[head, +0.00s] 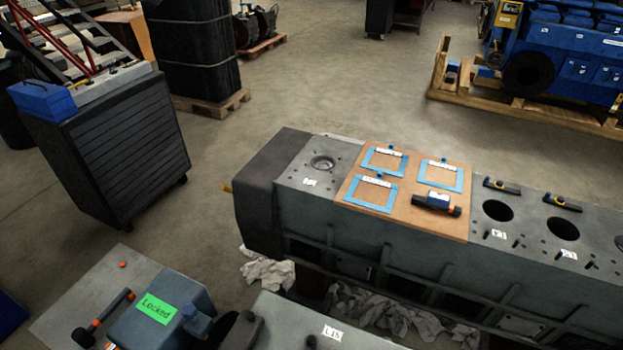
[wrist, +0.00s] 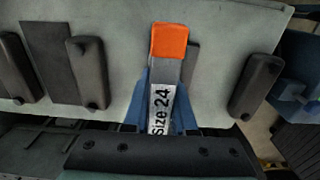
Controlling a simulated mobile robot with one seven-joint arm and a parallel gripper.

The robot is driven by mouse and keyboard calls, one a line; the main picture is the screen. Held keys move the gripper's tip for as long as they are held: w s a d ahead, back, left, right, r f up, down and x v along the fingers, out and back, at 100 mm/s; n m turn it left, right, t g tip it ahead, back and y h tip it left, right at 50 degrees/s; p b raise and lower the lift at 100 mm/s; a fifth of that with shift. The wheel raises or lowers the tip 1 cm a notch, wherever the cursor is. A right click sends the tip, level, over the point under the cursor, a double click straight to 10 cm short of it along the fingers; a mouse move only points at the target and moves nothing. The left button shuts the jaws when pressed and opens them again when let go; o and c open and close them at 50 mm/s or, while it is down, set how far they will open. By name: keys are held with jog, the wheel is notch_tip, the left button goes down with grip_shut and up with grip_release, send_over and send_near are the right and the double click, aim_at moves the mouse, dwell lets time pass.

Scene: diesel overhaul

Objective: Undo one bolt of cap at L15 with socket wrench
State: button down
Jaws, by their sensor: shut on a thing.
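In the wrist view my gripper (wrist: 161,112) has its blue fingers shut on the socket wrench (wrist: 170,43), with an orange end and a white "Size 24" label. The wrench's working end is hidden. The L15 label (head: 332,333) shows at the bottom edge of the head view, on a grey block top (head: 290,312). The cap and its bolts cannot be clearly made out there. I cannot surely pick out my gripper in the head view.
A blue-grey box with a green "Locked" sign (head: 157,308) stands left of L15, with an orange-tipped tool (head: 106,318) beside it. A long engine block (head: 345,240) carries a wooden board (head: 397,215) with blue frames. Open floor lies behind. A dark cabinet (head: 110,150) stands left.

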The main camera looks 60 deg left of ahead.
jog(key=shift+f+b, duration=0.5)
jog(key=shift+f, duration=0.3)
jog(key=shift+r+n+p, duration=0.2)
jog(key=shift+n+p, duration=0.4)
jog(key=shift+n, duration=0.3)
jog(key=n, duration=0.2)
jog(key=shift+f+n, duration=0.1)
jog(key=shift+n, duration=0.3)
jog(key=n, duration=0.3)
jog(key=shift+n, duration=0.4)
jog(key=n, duration=0.7)
jog(key=shift+a+n, duration=0.1)
jog(key=shift+n, duration=0.3)
jog(key=n, duration=0.4)
jog(key=shift+w, duration=0.1)
jog(key=n, duration=1.3)
jog(key=shift+r, duration=0.2)
